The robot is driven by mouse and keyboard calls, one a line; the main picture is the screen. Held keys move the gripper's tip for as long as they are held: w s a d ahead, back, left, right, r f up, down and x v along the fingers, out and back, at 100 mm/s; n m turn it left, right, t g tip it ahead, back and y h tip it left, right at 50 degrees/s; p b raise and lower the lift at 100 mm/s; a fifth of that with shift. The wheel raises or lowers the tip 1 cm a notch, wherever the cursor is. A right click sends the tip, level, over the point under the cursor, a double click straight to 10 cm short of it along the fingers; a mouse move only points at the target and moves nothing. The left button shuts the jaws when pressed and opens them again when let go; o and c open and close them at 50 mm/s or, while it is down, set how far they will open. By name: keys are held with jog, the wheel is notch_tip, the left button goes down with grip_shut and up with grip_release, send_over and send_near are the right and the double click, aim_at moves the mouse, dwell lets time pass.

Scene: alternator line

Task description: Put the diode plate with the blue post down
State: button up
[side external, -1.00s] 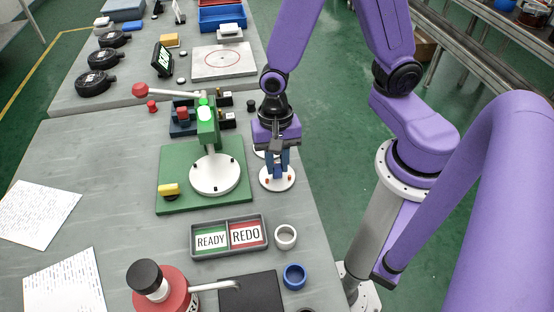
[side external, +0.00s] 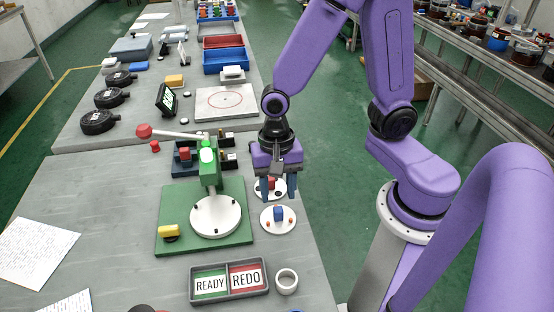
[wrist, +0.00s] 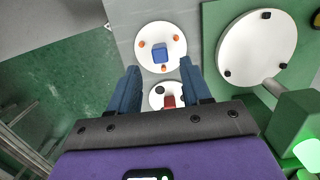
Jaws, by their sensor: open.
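The diode plate with the blue post (side external: 268,225) is a white disc with small orange studs, lying flat on the grey bench right of the green press base. Its blue post (side external: 278,213) stands up and is clear of the fingers. The plate also shows in the wrist view (wrist: 146,60), ahead of the fingertips. My gripper (side external: 278,194) is open and empty, behind that plate and over a second white plate with a red post (side external: 258,190). In the wrist view this second plate (wrist: 156,101) shows between the fingers (wrist: 160,72), partly hidden by the gripper body.
The green press (side external: 205,170) with its white round seat (side external: 215,217) and red-knobbed lever stands close to the left. A READY/REDO tray (side external: 229,281) and a white ring (side external: 287,282) lie in front. The bench edge is close on the right.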

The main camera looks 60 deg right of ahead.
notch_tip(320, 180, up, 7)
jog(key=s+d+r+n, duration=0.1)
jog(key=s+d+n, duration=0.2)
jog(key=n, duration=0.7)
jog(key=s+d+r+n+t, duration=0.1)
jog(key=s+d+n, duration=0.2)
jog(key=s+n, duration=0.4)
jog(key=shift+s+d+n+h, duration=0.2)
jog(key=shift+n+h, duration=0.1)
jog(key=shift+n, duration=2)
jog(key=shift+r, duration=0.1)
jog(key=shift+o, duration=0.5)
